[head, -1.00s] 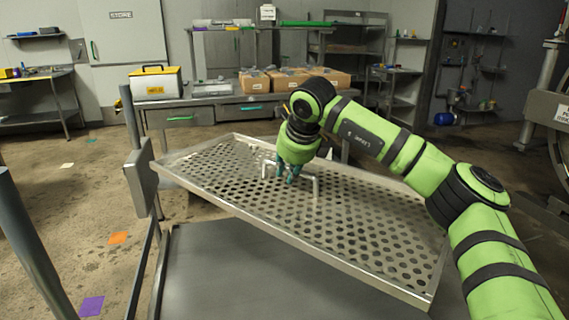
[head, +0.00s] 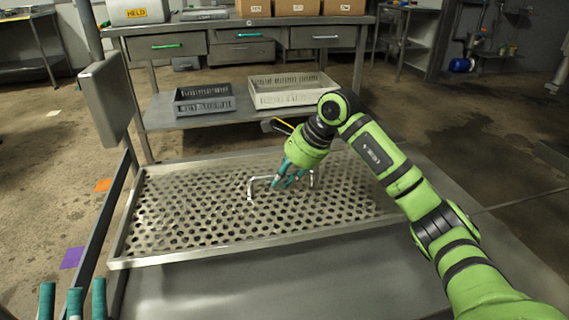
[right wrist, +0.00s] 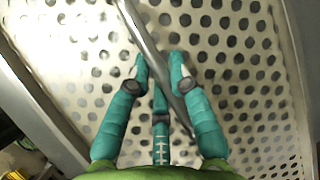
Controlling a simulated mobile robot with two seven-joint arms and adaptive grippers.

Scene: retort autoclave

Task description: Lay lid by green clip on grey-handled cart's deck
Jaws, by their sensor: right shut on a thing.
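The lid (head: 190,222) is a perforated metal sheet with a raised rim and a wire handle (head: 251,186). It looks about level over the grey deck (head: 270,290) of the cart; I cannot tell whether it touches the deck. My right gripper (head: 283,182) is shut on the lid's handle, which also shows as a bar between its fingers in the right wrist view (right wrist: 142,35). Bare deck shows in front of the lid and to its right. My left gripper (head: 73,296) shows only teal fingertips, spread apart and empty, at the bottom left. I see no green clip.
A grey post and panel (head: 106,100) stand at the cart's left end. Behind is a workbench (head: 270,60) with a dark crate (head: 204,98) and a pale crate (head: 294,90) on its lower shelf. Orange and purple patches mark the floor at left.

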